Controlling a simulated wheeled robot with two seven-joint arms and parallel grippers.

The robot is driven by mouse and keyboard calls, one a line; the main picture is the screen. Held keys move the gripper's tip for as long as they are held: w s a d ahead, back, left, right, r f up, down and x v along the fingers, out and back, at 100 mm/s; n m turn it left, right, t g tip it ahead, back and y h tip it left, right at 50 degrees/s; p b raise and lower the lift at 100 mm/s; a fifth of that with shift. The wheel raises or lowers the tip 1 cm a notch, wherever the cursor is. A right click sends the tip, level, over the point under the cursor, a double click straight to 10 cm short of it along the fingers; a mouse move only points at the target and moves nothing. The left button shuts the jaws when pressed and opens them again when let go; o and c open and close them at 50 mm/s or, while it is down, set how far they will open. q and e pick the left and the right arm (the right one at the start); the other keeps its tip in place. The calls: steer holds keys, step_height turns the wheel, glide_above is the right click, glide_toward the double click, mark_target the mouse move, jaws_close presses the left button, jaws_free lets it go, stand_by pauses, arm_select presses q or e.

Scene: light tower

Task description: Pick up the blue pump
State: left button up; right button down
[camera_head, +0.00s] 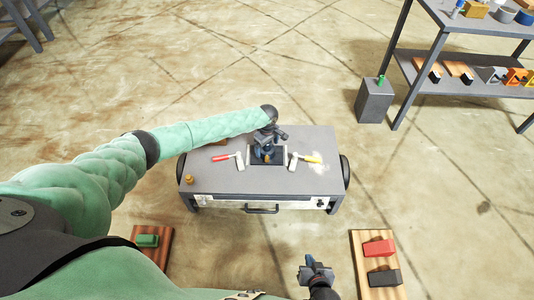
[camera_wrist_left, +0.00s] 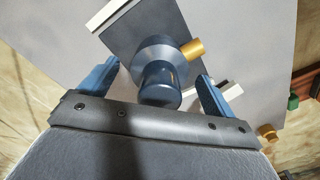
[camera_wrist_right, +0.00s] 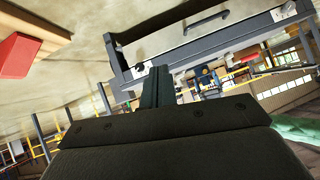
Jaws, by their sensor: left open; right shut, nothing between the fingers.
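The blue pump (camera_wrist_left: 160,85), a dark blue cylinder with a brass port, stands on a dark plate and sits between the fingers of my left gripper (camera_wrist_left: 157,70). A finger is on either side of it with visible gaps, so the gripper is open around it and not gripping. In the head view the pump (camera_head: 263,154) is partly hidden beneath my left gripper (camera_head: 267,138) on the grey cart table. My right gripper (camera_head: 316,268) is shut and empty, low in front of the cart; its closed fingers show in the right wrist view (camera_wrist_right: 156,84).
The grey cart (camera_head: 225,181) also bears a red-handled clamp (camera_head: 221,157), a yellow-handled clamp (camera_head: 312,159) and a small brass part (camera_head: 189,180). Wooden boards with a green block (camera_head: 147,241) and a red block (camera_head: 378,248) lie in front. A shelf (camera_head: 460,87) stands at right.

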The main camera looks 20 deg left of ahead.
arm_select(q)
steer(key=shift+f, duration=0.85)
arm_select(e)
steer(key=shift+t, duration=0.8)
steer(key=shift+w+a+r, duration=0.1)
steer(key=shift+w+r, duration=0.55)
steer(key=shift+r, duration=0.25)
steer(key=shift+w+a+r, duration=0.1)
steer(key=shift+w+r, duration=0.55)
steer(key=shift+r, duration=0.2)
arm_select(q)
steer(key=c, duration=1.9)
steer(key=shift+r, duration=0.15)
steer(key=shift+c, duration=0.2)
